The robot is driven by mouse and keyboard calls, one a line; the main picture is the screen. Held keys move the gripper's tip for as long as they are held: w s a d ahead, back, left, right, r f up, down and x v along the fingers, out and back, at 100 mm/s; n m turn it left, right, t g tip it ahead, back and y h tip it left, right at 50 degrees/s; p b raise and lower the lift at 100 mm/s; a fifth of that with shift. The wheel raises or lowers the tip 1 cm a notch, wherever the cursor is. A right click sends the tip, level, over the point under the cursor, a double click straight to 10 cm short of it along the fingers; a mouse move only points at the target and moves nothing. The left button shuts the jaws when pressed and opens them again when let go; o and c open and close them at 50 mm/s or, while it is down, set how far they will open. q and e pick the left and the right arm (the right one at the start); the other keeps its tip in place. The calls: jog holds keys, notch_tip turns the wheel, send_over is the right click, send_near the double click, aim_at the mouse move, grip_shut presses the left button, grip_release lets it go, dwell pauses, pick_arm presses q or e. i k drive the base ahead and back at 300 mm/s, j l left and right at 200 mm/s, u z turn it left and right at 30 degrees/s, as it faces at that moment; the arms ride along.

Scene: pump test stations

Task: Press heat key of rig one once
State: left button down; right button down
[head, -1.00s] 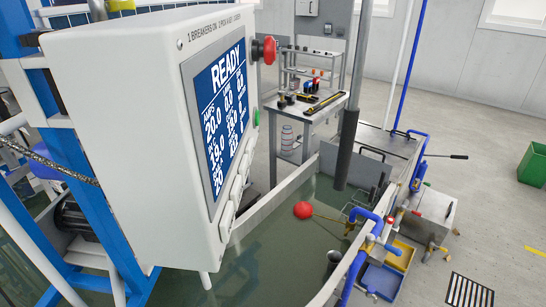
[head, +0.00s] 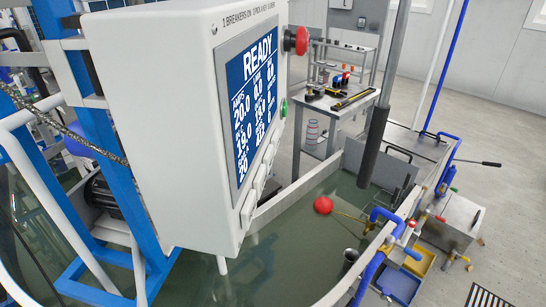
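A white control box (head: 155,110) hangs on a blue frame at the left, seen at a steep angle. Its blue screen (head: 256,100) reads READY above rows of numbers. Pale keys (head: 262,180) run down its front below the screen, too slanted to read, so I cannot tell which one is the heat key. A red mushroom button (head: 298,40) and a green button (head: 283,108) stick out from the box's far edge. Neither of my grippers shows in the head view.
A tank of greenish water (head: 300,235) with a red float (head: 323,205) lies below and right of the box. Blue pipes (head: 375,262) run along its right wall (head: 340,290). A tool bench (head: 338,112) stands behind. Grey floor (head: 500,130) is open at the right.

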aim_at(268, 159)
jog(key=l+u, duration=0.1)
jog(key=l, duration=0.4)
jog(key=k+l+u, duration=0.1)
jog(key=l, duration=0.9)
jog(key=k+l+u, duration=0.15)
jog(key=l, duration=0.35)
jog(key=l+u, duration=0.1)
jog(key=l, duration=0.35)
jog(key=k, duration=0.05)
